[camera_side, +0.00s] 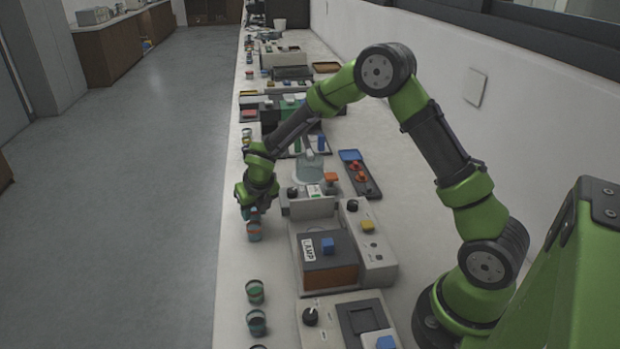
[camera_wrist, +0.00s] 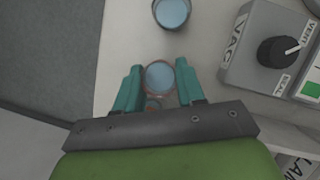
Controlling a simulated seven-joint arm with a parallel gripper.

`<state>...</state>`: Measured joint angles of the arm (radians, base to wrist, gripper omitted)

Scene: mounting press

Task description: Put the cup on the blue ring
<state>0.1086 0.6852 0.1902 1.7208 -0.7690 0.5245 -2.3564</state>
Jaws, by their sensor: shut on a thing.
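A small cup (camera_side: 254,234) with a reddish band and pale blue contents is in my gripper (camera_side: 247,212), near the left edge of the bench. In the wrist view the cup (camera_wrist: 160,77) shows from above, with a teal finger of my gripper (camera_wrist: 159,70) on each side. The gripper is shut on it, pointing down. I cannot tell whether the cup's base touches the bench. I cannot make out a blue ring in either view.
Another cup (camera_wrist: 171,13) stands just beyond the held one. Several cups, such as this one (camera_side: 255,291), line the bench's left edge nearer the camera. A grey box with a black knob (camera_wrist: 278,50) is to the right. A block marked LAMP (camera_side: 328,262) stands close by.

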